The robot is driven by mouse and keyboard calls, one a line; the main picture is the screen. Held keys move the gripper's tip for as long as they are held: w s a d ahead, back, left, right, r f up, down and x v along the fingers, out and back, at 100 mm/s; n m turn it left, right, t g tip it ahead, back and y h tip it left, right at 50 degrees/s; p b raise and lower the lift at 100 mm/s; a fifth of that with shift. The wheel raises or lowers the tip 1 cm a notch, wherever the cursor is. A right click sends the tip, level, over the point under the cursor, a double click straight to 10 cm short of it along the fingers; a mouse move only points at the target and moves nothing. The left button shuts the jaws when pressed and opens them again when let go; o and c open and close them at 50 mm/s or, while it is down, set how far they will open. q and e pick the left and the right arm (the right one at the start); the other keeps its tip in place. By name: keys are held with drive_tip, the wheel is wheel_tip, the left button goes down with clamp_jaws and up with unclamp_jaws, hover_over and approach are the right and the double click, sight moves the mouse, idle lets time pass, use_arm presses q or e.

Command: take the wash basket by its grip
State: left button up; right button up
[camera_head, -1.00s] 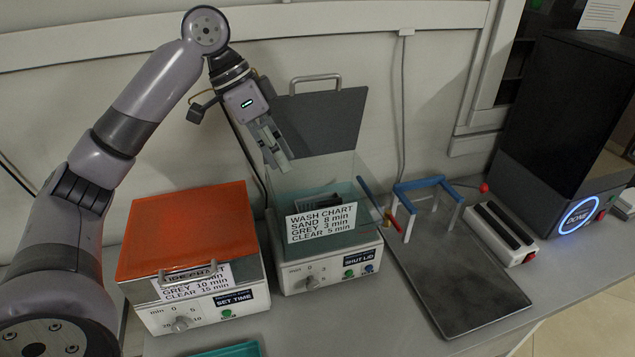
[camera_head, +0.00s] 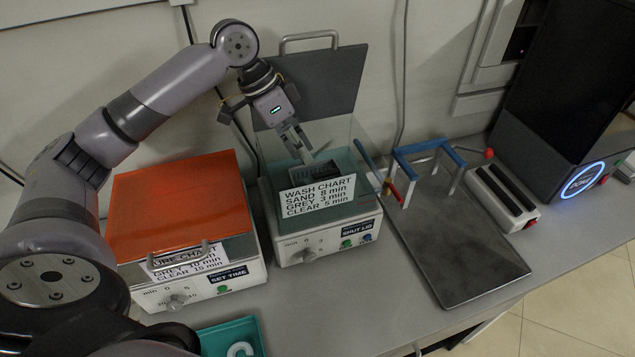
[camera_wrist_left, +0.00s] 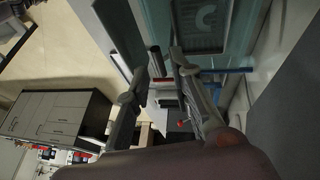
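The wash basket (camera_head: 318,176) is a dark tray inside the clear, teal-tinted wash tank (camera_head: 357,187), whose grey lid (camera_head: 325,80) stands open. In the left wrist view the basket (camera_wrist_left: 208,25) shows through the tank, with a pale C-shaped piece in it. A blue bar (camera_head: 364,160) slants at the tank's right side; I cannot tell whether it is the basket's grip. My left gripper (camera_head: 304,152) points down over the tank, above the basket. In the left wrist view its two fingers (camera_wrist_left: 154,62) are apart with nothing between them. My right gripper is out of view.
Left of the tank stands a box with an orange cover (camera_head: 175,205). Right are a blue-and-white frame (camera_head: 425,150) on a dark metal tray (camera_head: 460,245), a white block with black strips (camera_head: 500,195) and a black machine (camera_head: 560,110). A teal tray (camera_head: 215,340) is in front.

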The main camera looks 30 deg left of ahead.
sight(320, 173)
use_arm(q)
drive_tip(key=x, duration=0.3)
drive_tip(key=p+x, duration=0.1)
drive_tip(key=x, duration=0.2)
drive_tip(key=shift+w+d+r, duration=0.1)
drive_tip(key=shift+d+r, duration=0.1)
drive_tip(key=shift+d, duration=0.15)
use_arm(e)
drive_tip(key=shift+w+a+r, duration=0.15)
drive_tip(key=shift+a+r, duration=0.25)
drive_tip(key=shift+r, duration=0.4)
use_arm(q)
drive_tip(key=shift+c, duration=0.3)
clamp_jaws()
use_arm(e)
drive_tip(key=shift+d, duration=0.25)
